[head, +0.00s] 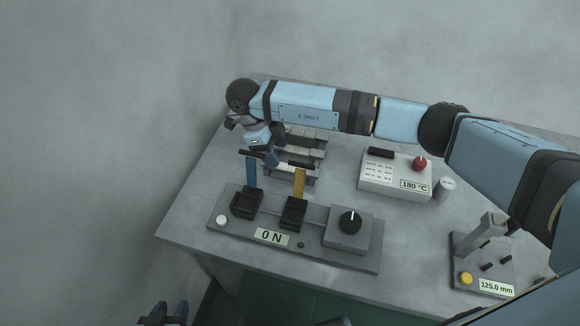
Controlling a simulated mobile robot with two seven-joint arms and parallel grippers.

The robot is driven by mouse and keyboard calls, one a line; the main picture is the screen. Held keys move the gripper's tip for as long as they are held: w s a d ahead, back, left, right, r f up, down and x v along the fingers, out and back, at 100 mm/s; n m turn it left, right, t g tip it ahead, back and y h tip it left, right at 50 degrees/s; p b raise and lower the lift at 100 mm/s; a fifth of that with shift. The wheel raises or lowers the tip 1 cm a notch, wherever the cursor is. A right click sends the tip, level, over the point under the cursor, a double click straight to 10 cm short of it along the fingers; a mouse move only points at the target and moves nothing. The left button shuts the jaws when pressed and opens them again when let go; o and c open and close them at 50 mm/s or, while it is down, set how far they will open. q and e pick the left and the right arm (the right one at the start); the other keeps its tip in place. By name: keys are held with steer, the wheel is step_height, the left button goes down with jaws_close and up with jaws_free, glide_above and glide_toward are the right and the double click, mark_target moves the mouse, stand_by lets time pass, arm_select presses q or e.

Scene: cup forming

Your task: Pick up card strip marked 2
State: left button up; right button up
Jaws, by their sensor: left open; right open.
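Several pale card strips (304,143) lie in a dark slotted rack (298,181) at the back left of the table. Any numbers on them are too small to read, so I cannot tell which is marked 2. My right gripper (262,156) is over the left end of the rack, open, pointing down. Its wrist and arm hide part of the rack, and I cannot tell whether it touches a strip. My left gripper (170,313) is open and empty at the bottom edge of the view, in front of the table and away from the strips.

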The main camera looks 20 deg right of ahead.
mark_target(286, 166)
steer(key=x, duration=0.5)
steer(key=shift+w+d+p, duration=0.1)
steer(key=shift+d+p, duration=0.1)
steer(key=shift+p, duration=0.1)
steer(key=c, duration=1)
steer(key=shift+r, duration=0.15)
